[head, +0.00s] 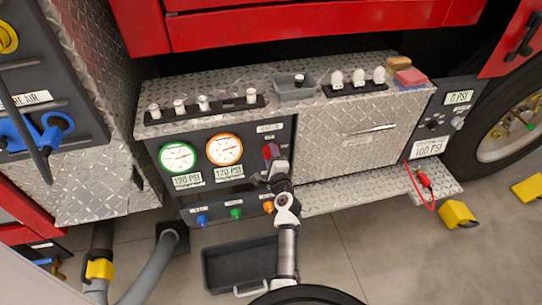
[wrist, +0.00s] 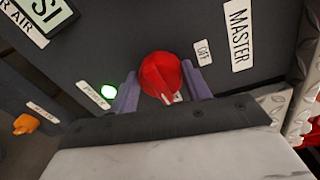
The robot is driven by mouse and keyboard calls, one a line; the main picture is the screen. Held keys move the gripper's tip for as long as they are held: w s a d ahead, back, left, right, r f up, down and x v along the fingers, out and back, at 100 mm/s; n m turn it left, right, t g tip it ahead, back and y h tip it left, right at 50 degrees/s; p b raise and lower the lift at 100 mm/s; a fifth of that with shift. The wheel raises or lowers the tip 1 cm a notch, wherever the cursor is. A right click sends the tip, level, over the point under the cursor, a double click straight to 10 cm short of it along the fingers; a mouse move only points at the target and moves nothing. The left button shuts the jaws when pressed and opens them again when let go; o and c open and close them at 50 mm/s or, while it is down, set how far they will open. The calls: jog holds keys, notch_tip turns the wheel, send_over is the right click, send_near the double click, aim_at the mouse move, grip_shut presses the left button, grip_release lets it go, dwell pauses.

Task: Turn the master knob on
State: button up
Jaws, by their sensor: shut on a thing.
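The master knob (wrist: 158,72) is red and sits on the dark panel, near a MASTER label (wrist: 238,35) and an OFF label (wrist: 203,52). My gripper (wrist: 161,82) has its two purple fingers on either side of the knob and is shut on it. A pale pointer mark shows at the knob's lower edge in the wrist view. A green light (wrist: 108,91) is lit beside a small label there. In the head view the red knob (head: 271,151) shows just above my gripper (head: 277,168), which partly covers it.
Blue, green and orange knobs (head: 236,213) lie below. The tread-plate cabinet (head: 350,146) is right, with a ledge (head: 350,190) below. A dark bin (head: 240,264) stands on the floor.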

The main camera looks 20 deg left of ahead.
jog(key=shift+w+r+m, duration=0.1)
jog(key=shift+m, duration=0.2)
jog(key=o, duration=1)
